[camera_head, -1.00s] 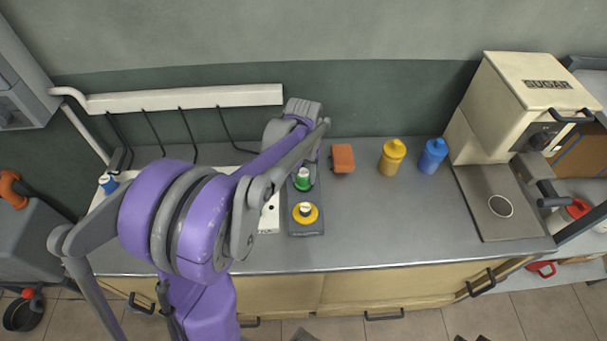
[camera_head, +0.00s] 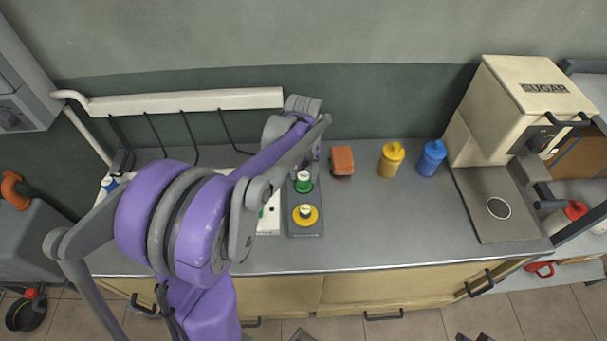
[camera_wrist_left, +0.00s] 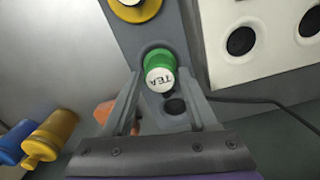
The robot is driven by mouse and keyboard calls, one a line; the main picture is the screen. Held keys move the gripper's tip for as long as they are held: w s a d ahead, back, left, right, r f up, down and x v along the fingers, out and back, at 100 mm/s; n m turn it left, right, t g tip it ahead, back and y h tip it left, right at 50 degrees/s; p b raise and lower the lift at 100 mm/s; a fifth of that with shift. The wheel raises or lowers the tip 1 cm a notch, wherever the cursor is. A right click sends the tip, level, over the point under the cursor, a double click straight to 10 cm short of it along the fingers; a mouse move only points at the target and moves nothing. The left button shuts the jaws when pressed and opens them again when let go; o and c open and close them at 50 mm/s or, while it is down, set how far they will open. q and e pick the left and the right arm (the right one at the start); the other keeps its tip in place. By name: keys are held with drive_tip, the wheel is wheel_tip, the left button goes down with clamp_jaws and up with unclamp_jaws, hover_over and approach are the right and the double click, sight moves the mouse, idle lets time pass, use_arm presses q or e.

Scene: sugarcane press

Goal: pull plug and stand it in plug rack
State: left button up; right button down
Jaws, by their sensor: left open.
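A green plug with a white top lettered TEA (camera_wrist_left: 158,62) stands on the grey plug rack (camera_wrist_left: 150,22); the head view also shows the green plug (camera_head: 303,183) there. My left gripper (camera_wrist_left: 160,84) is open, with one finger on each side of the green plug's near end; contact cannot be told. A yellow plug (camera_head: 305,212) stands at the rack's near end. A dark empty hole (camera_wrist_left: 175,106) shows beside the green plug. The white socket panel (camera_wrist_left: 275,45) with black sockets lies beside the rack, mostly behind my arm in the head view. My right gripper is not seen.
An orange block (camera_head: 342,160), a yellow bottle (camera_head: 391,158) and a blue bottle (camera_head: 432,157) stand right of the rack. The SUGAR machine (camera_head: 525,105) is farther right. Black cables hang from the wall rail (camera_head: 190,99). The counter's middle front is clear.

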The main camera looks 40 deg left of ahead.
use_arm(q)
drive_tip(key=shift+r+p, duration=2.05)
drive_tip(key=shift+r, duration=2.25)
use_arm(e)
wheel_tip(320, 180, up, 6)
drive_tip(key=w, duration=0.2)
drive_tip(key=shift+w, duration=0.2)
